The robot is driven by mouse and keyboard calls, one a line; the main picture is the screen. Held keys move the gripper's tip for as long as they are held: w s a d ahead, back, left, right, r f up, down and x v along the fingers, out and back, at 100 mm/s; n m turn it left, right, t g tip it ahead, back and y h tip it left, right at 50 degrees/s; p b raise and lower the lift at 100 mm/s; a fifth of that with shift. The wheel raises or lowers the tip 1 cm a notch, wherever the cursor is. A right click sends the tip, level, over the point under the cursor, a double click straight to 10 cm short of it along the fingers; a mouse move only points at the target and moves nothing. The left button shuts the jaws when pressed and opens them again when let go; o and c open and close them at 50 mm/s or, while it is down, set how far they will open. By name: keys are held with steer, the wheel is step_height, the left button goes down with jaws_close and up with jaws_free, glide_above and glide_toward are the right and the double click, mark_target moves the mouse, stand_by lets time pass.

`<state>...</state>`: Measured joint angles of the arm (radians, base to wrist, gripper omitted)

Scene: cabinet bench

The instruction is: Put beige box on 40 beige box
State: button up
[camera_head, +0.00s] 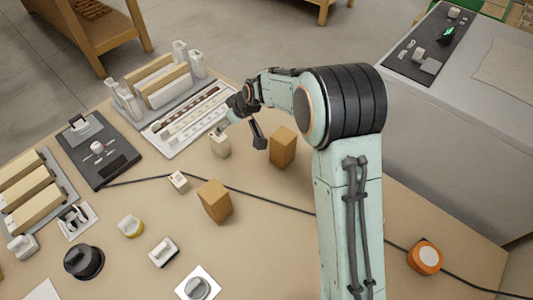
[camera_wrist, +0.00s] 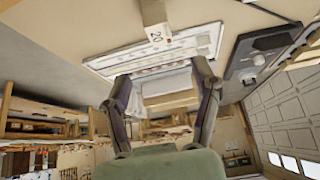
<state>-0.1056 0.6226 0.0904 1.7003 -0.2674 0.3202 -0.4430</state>
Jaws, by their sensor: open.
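A pale beige box (camera_head: 220,146) stands upright on the bench, just below and left of my gripper (camera_head: 242,130) in the head view. A smaller pale beige box (camera_head: 179,182) with dark marks sits nearer the front left. In the wrist view, a beige box (camera_wrist: 156,32) marked "20" shows at the top, beyond the fingertips. My gripper also shows in the wrist view (camera_wrist: 163,74), with its fingers spread and nothing between them. I cannot read a "40" on any box.
Two brown blocks (camera_head: 283,147) (camera_head: 214,202) stand close by. A white slotted tray (camera_head: 190,122) lies behind the gripper. A black cable (camera_head: 270,204) crosses the bench. Knobs and switches, including a black knob (camera_head: 83,262), occupy the front left. An orange button (camera_head: 426,257) is at right.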

steer(key=s+d+r+m+g+h, duration=0.1)
steer(key=s+d+r+m, duration=0.1)
steer(key=s+d+r, duration=0.45)
steer(key=s+d+r+m+g+h, duration=0.1)
steer(key=s+d+r+h, duration=0.15)
steer(key=s, duration=0.75)
steer(key=s+d+m+g, duration=0.1)
steer(key=s+d+m, duration=0.1)
steer(key=s, duration=0.7)
steer(key=s+d+m+g, duration=0.2)
steer(key=s+d, duration=0.1)
steer(key=s, duration=0.6)
steer(key=shift+s+f+m, duration=0.15)
steer(key=shift+s+m, duration=0.15)
steer(key=shift+s, duration=0.1)
